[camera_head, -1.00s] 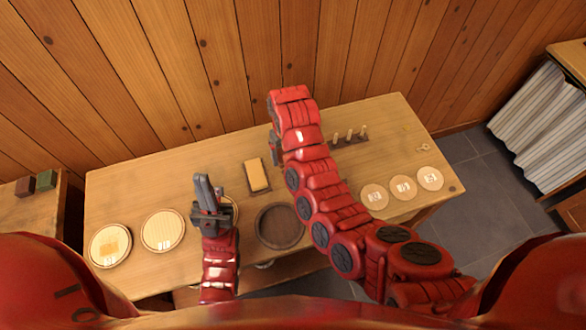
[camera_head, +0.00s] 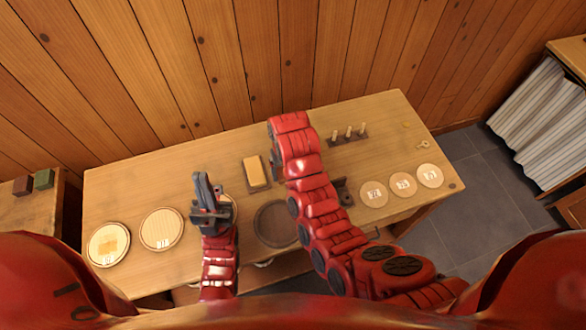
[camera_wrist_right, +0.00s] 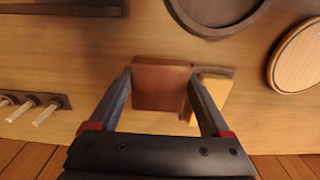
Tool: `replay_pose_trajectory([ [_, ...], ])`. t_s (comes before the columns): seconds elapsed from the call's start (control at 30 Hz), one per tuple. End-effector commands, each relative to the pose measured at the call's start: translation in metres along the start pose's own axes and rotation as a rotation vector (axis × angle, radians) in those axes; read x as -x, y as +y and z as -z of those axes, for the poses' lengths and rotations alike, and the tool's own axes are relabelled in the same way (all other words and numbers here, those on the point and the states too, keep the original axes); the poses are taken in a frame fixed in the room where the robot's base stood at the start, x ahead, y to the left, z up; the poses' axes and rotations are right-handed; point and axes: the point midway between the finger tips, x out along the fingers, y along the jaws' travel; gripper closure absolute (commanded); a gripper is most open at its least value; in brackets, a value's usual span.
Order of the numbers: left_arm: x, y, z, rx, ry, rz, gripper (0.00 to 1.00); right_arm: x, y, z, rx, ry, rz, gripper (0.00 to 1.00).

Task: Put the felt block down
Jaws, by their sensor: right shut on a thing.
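In the right wrist view, my right gripper (camera_wrist_right: 162,100) is shut on a reddish-brown block (camera_wrist_right: 160,86), which I take to be the felt block. The block sits between the two fingers above the wooden table; whether its underside touches the table I cannot tell. In the head view, my right arm hides the block and nearly all of that gripper. My left gripper (camera_head: 206,186) is over the front left of the table, holding nothing that I can see. Its finger gap is unclear.
A yellow block on a dark base (camera_head: 255,173) lies close beside the held block. A dark round tray (camera_head: 276,224), pale round boards (camera_head: 162,229), a peg rack (camera_head: 348,135) and numbered discs (camera_head: 403,184) stand on the table (camera_head: 140,185).

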Motion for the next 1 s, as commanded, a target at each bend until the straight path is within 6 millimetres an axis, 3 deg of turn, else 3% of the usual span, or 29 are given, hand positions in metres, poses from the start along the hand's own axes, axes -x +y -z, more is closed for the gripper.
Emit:
replay_pose_trajectory([
  [0.1, -0.006, 0.0, 0.001, 0.0, 0.001, 0.0, 1.0, 0.0, 0.016, 0.018, -0.001, -0.005, -0.001, 0.89],
  [0.33, -0.014, -0.001, 0.002, 0.0, 0.001, 0.0, 1.0, -0.003, 0.028, 0.034, 0.002, -0.002, 0.0, 0.89],
  [0.5, -0.017, -0.001, 0.003, 0.0, 0.001, 0.0, 1.0, -0.004, 0.033, 0.038, 0.001, -0.004, 0.0, 0.89],
  [0.67, -0.031, -0.002, 0.005, 0.0, 0.001, 0.0, 1.0, -0.021, 0.032, 0.035, 0.003, -0.012, 0.0, 0.89],
  [1.0, -0.037, -0.002, 0.006, 0.0, 0.001, 0.0, 1.0, -0.04, 0.032, 0.038, 0.001, -0.002, 0.001, 0.89],
])
